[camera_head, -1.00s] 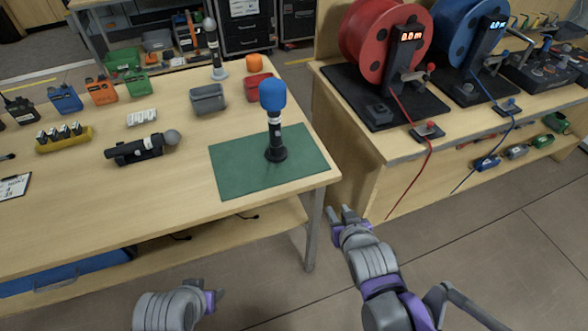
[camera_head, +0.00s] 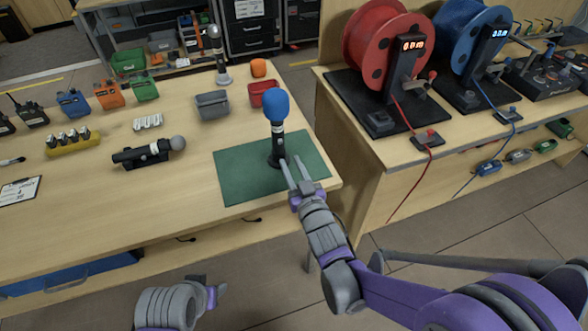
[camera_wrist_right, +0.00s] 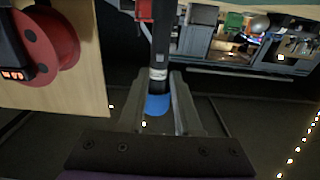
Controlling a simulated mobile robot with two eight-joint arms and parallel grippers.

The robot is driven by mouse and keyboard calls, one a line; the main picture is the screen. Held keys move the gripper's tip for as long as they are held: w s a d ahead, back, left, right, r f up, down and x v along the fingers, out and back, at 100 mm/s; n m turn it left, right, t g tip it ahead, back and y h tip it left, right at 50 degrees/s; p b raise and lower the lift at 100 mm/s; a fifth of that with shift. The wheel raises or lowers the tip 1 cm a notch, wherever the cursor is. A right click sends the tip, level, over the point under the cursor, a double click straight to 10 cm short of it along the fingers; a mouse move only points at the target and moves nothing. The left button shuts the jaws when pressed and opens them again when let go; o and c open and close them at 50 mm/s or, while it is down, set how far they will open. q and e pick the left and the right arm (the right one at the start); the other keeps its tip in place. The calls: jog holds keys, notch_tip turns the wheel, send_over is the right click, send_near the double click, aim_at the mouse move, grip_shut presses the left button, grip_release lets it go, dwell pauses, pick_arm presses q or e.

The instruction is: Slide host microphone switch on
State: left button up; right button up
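The host microphone (camera_head: 277,120), black with a blue foam top and a pale band, stands upright on a green mat (camera_head: 235,172) near the table's right corner. My right gripper (camera_head: 292,163) is close to the microphone's lower body, on the near right side. In the right wrist view the microphone (camera_wrist_right: 159,60) shows upside down, between the open fingers, with its blue top nearest the palm. I cannot tell if a finger touches it. The switch is too small to make out clearly. My left gripper (camera_head: 218,290) is low at the bottom, away from the table; its opening is unclear.
A second microphone (camera_head: 148,151) lies in a dark cradle to the left. A grey bin (camera_head: 212,106) and a red bin (camera_head: 263,94) stand behind the mat. A bench with a red cable reel (camera_head: 365,45) and a blue reel (camera_head: 465,35) is at right.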

aim_at(281, 143)
jog(key=shift+x, duration=3.35)
grip_shut()
